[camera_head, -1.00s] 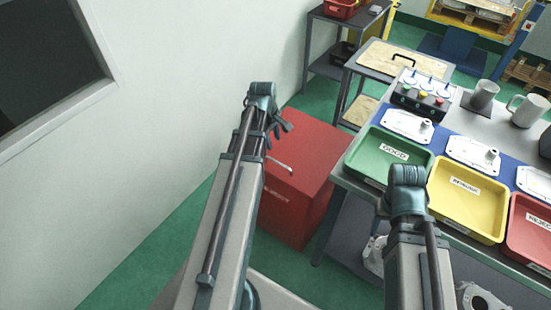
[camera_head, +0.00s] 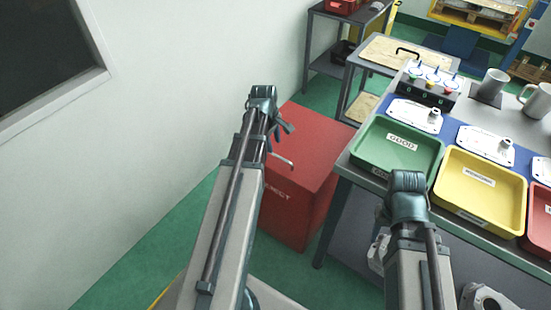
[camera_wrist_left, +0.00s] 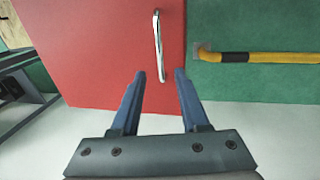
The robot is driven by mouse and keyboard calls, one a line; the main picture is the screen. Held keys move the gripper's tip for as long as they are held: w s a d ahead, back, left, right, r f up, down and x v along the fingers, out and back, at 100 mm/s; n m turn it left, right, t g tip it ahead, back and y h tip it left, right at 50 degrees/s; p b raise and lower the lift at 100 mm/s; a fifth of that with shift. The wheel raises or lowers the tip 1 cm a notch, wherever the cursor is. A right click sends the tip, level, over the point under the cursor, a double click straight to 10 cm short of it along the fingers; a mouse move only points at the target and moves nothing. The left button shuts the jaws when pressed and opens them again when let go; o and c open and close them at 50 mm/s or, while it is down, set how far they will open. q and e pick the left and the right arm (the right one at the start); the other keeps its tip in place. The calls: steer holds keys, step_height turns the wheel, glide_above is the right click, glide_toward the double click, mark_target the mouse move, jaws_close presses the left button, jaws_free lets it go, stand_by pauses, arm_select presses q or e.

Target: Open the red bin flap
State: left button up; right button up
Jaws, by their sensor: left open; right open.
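The red bin (camera_head: 325,150) stands on the floor between the wall and the workbench, with partly covered lettering on its front. Its silvery bar handle (camera_head: 284,163) shows just beyond my left arm. In the left wrist view the handle (camera_wrist_left: 158,45) stands out from a red face (camera_wrist_left: 95,50) of the bin, and the flap looks shut. My left gripper (camera_head: 284,130) is open and empty; in the wrist view its two fingers (camera_wrist_left: 159,76) point toward the handle's lower end, apart from it. My right arm shows at the lower right, but its gripper is not visible.
The workbench right of the bin carries a green tray (camera_head: 370,160), a yellow tray (camera_head: 452,200) and a red tray (camera_head: 540,210). A pale wall (camera_head: 170,130) is close on the left. A yellow-black bar (camera_wrist_left: 260,57) runs beside the red face.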

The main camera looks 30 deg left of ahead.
mark_target(276, 155)
arm_select(q)
steer(key=f+b, duration=0.2)
steer(key=f, duration=0.1)
steer(key=w+f+b, duration=0.1)
steer(key=f+b, duration=0.2)
steer(key=shift+w+f, duration=0.15)
steer(key=shift+f, duration=0.05)
jaws_close()
stand_by(1.2)
